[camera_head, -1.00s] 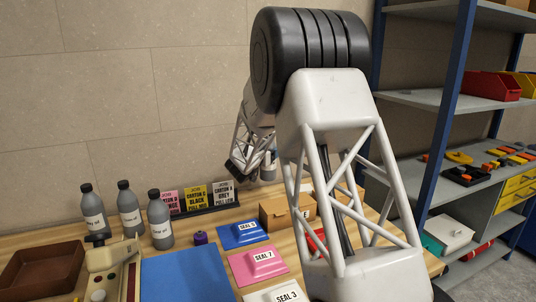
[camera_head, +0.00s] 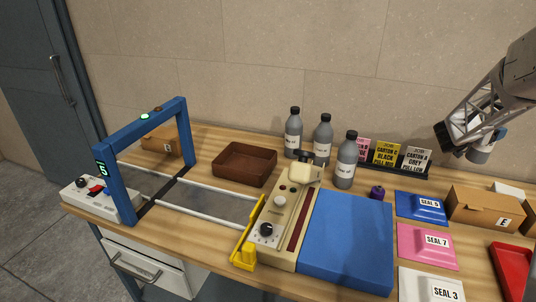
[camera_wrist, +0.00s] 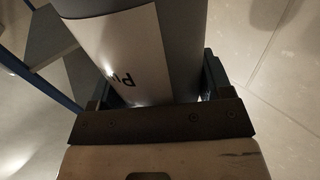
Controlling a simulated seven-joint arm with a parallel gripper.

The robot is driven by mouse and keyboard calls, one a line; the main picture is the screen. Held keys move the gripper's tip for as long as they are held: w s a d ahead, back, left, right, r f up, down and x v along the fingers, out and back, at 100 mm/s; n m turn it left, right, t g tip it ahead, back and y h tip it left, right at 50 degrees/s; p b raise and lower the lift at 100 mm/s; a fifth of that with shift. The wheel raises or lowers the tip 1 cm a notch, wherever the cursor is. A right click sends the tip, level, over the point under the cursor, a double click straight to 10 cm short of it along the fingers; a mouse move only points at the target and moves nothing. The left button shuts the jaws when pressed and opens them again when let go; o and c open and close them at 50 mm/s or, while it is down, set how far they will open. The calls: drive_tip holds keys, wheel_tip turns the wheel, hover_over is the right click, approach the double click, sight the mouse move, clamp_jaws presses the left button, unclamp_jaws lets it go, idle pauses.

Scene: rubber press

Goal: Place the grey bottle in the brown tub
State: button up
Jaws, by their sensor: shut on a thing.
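The brown tub (camera_head: 224,167) is an empty, shallow, open box on the wooden bench, left of the standing bottles. My gripper (camera_head: 468,148) is at the upper right of the head view, above the bench and far right of the tub. It is shut on a grey bottle (camera_head: 482,154), held tilted in the air. In the wrist view the bottle (camera_wrist: 190,35) is large between the jaws, with a white label partly showing "Pu". Its ends are out of that view.
Three similar grey bottles (camera_head: 344,174) stand right of the tub. A sign rack (camera_head: 412,168), seal packs (camera_head: 425,245) and a carton (camera_head: 482,211) lie below my gripper. A control box (camera_head: 280,225), blue pad (camera_head: 347,240) and blue frame (camera_head: 148,103) also occupy the bench.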

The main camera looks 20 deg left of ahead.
drive_tip(key=r, duration=1.7)
drive_tip(key=shift+a+r, duration=0.2)
drive_tip(key=s+a+n+t+y, duration=0.1)
drive_tip(key=a+n+t+y, duration=0.45)
drive_tip(key=a, duration=3.75)
drive_tip(key=s+a+n+t+y, duration=0.1)
drive_tip(key=s+a+n+y, duration=0.15)
drive_tip(key=s+a, duration=0.7)
drive_tip(key=s+a+n+y, duration=0.1)
drive_tip(key=s+a+y, duration=0.25)
drive_tip(key=a, duration=1.15)
drive_tip(key=s+a+n+t+y, duration=0.1)
drive_tip(key=s+a+n+y, duration=0.15)
drive_tip(key=s+a, duration=0.7)
wheel_tip(320, 180, down, 18)
drive_tip(key=w+a, duration=0.2)
drive_tip(key=shift+w+a+m, duration=0.25)
drive_tip(key=shift+a+m, duration=0.05)
drive_tip(key=shift+m, duration=0.15)
drive_tip(key=shift+f, duration=0.15)
